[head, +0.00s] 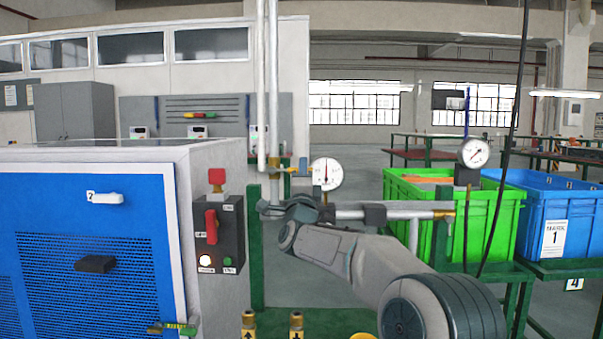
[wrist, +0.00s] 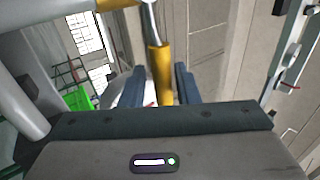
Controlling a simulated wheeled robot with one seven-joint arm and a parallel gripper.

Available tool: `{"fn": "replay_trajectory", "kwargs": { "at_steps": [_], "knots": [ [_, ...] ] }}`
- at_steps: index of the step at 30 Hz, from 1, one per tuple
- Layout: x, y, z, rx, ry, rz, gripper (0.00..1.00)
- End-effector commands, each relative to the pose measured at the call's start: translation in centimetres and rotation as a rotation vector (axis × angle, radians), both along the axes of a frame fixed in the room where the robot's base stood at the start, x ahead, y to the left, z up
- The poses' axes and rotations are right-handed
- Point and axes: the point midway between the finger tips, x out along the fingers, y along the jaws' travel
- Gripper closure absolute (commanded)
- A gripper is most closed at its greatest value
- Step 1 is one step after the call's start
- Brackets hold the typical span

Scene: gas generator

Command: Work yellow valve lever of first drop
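The yellow valve lever (wrist: 160,75) stands upright in the wrist view, between the two dark fingers of my gripper (wrist: 160,88). Its upper end meets a metal stem on the pipe. The fingers are apart, one on each side of the lever; I cannot tell whether either touches it. In the head view my gripper (head: 290,209) is at the drop pipe, just below the round white pressure gauge (head: 325,174) and the brass fitting (head: 290,170). There the fingertips and the lever are hard to make out.
The generator cabinet with a blue panel (head: 85,255) and a red-switch control box (head: 219,235) stands at left. A horizontal pipe (head: 395,213) runs behind my arm to a second gauge (head: 474,152). Green (head: 433,222) and blue (head: 552,218) bins stand at right.

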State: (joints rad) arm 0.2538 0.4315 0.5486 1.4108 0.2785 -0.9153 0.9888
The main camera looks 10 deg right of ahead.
Motion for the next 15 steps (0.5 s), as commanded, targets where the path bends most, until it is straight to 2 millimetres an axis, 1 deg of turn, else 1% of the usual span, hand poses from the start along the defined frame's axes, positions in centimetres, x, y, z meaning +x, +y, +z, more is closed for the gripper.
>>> {"fn": "replay_trajectory", "kwargs": {
  "at_steps": [10, 15],
  "knots": [
    [-0.1, 0.2, 0.1, -0.001, -0.002, 0.002, 0.65],
    [-1.1, 0.4, -0.6, -0.004, -0.001, 0.001, 0.65]
  ]
}}
